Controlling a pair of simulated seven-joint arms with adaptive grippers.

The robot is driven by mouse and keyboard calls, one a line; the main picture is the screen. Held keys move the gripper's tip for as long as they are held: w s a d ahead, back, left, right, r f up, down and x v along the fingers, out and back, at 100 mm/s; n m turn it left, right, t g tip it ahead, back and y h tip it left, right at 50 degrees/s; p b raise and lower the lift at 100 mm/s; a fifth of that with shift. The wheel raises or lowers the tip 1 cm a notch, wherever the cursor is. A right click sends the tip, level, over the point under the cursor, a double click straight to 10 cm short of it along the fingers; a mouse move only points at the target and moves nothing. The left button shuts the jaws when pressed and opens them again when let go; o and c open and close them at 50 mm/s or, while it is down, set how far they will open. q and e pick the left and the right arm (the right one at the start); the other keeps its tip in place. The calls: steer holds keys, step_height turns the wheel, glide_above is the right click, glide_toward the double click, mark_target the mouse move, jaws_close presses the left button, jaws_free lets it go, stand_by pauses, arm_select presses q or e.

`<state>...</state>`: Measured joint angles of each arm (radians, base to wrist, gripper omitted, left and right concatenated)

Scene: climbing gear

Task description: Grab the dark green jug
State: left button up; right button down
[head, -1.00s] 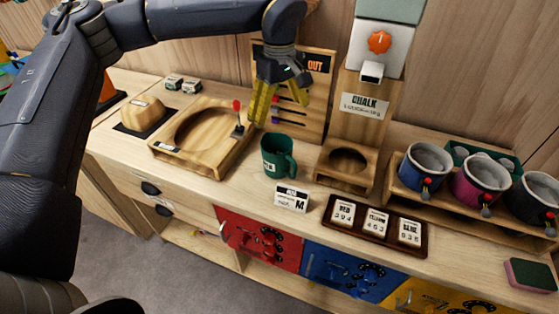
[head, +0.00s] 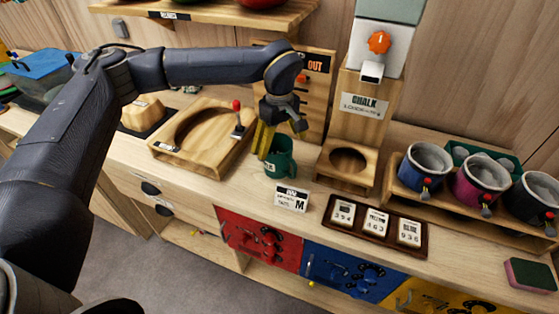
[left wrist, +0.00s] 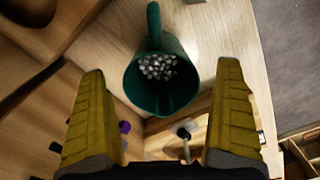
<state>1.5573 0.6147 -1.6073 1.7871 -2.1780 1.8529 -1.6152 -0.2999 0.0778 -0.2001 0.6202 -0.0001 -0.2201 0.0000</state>
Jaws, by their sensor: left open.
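The dark green jug (head: 279,165) stands upright on the wooden counter, behind a small white card marked M. In the left wrist view the jug (left wrist: 150,93) shows from above, with small grey lumps inside and its handle pointing to the top of the picture. My left gripper (head: 266,142) points down at the jug, its yellow fingers overlapping the jug's rim area in the head view. In the left wrist view its two fingers (left wrist: 157,115) are spread wide with nothing between their tips, and the jug lies beyond them. My right gripper is in neither view.
The white card (head: 292,199) and a tray of tags (head: 376,245) lie in front. Chalk bags (head: 427,160) stand at right.

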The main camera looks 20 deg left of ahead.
arm_select(q)
steer(key=shift+f, duration=0.8)
steer(key=shift+c, duration=0.6)
steer(key=c, duration=1.4)
steer(key=shift+r, duration=0.1)
